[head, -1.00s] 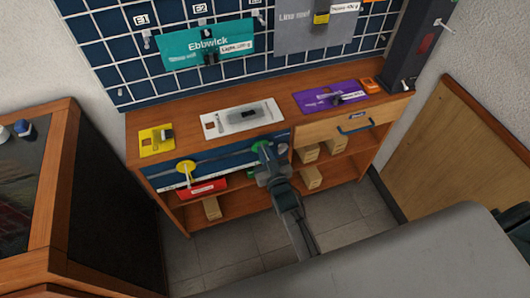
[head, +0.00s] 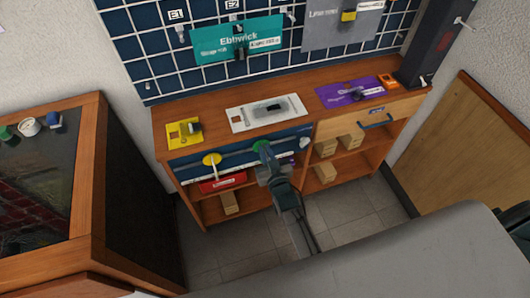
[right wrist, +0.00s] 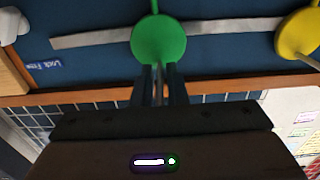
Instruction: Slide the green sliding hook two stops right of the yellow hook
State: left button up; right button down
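The green sliding hook (head: 259,145) is on the rail along the blue front of the bench; its round disc also fills the middle of the right wrist view (right wrist: 158,40). My right gripper (head: 264,158) is at this hook, its fingers (right wrist: 160,72) close together at the disc's edge with a narrow piece between them; it looks shut on the hook. The yellow hook (head: 211,159) is left of the green one in the head view, and at the right edge in the upside-down wrist view (right wrist: 298,35). The rail's stop marks are too small to read. My left gripper is out of view.
A pale hook (head: 304,143) is farther right by the rail's end. A red labelled box (head: 222,183) is below the yellow hook. Yellow (head: 184,133), white (head: 240,121) and purple (head: 340,97) plates lie on the bench top. The drawer (head: 345,128) is closed.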

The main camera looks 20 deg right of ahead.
jog(key=c, duration=1.6)
grip_release()
jog(key=shift+o, duration=0.8)
jog(key=shift+a, duration=0.1)
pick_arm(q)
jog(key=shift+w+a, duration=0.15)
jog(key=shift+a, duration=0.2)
pick_arm(e)
jog(key=s, duration=1.1)
jog(key=shift+d, duration=0.2)
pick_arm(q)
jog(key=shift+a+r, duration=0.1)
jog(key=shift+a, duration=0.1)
pick_arm(e)
jog(key=shift+w, duration=0.1)
